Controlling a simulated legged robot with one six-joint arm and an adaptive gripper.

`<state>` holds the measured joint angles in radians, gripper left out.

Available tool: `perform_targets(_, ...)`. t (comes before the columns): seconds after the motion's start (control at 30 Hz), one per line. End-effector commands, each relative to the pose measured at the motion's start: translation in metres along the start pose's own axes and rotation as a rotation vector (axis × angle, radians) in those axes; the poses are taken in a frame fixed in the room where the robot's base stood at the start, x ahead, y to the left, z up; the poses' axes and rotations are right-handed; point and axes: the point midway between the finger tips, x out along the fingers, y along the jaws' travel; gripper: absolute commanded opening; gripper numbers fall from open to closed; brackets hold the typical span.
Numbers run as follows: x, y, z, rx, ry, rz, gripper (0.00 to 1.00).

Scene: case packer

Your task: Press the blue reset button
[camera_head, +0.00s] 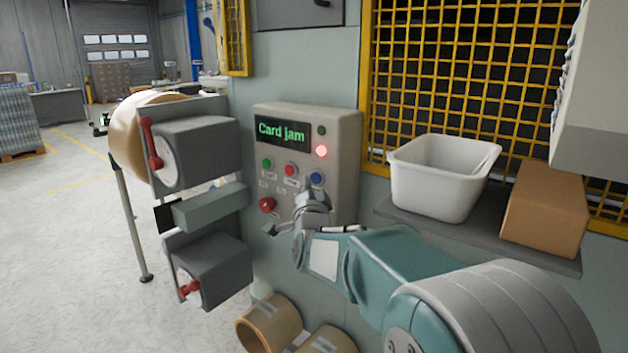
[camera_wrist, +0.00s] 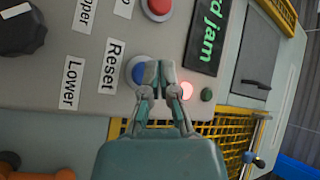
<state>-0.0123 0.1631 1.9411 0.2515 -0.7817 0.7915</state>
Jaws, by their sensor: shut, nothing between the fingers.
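The blue reset button (camera_head: 317,178) is on the grey control panel (camera_head: 343,140), right of a green and a red button. In the wrist view the blue button (camera_wrist: 137,71) is next to the "Reset" label (camera_wrist: 110,72). My gripper (camera_head: 313,197) is shut and empty in front of the panel, just below the blue button in the head view. In the wrist view its fingertips (camera_wrist: 160,68) overlap one side of the button and hide part of it. I cannot tell whether they touch it. The display (camera_head: 281,132) reads "Card jam", and a red lamp (camera_head: 321,151) is lit.
A red mushroom button (camera_head: 267,204) is low on the panel's left. Dark grey tape-roller units (camera_head: 206,150) stand to the left. On the right, a shelf (camera_head: 470,238) holds a white bin (camera_head: 436,185) and a cardboard box (camera_head: 545,210). Yellow mesh guarding (camera_head: 450,75) is behind them.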

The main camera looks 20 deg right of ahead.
Motion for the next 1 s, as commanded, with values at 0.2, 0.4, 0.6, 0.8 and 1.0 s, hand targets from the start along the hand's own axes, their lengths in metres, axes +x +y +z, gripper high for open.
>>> perform_targets(0.2, 0.0024, 0.0017, -0.0031, 0.000, 0.001, 0.001, 0.00)
perform_targets(0.4, 0.0054, 0.0033, -0.0069, 0.000, 0.001, 0.000, 0.00)
perform_targets(0.6, 0.0052, 0.0032, -0.0065, 0.000, 0.000, 0.000, 0.00)
perform_targets(0.8, 0.0060, 0.0038, -0.0070, 0.000, 0.000, 0.000, 0.00)
perform_targets(1.0, 0.0075, 0.0048, -0.0079, 0.000, 0.000, 0.000, 0.00)
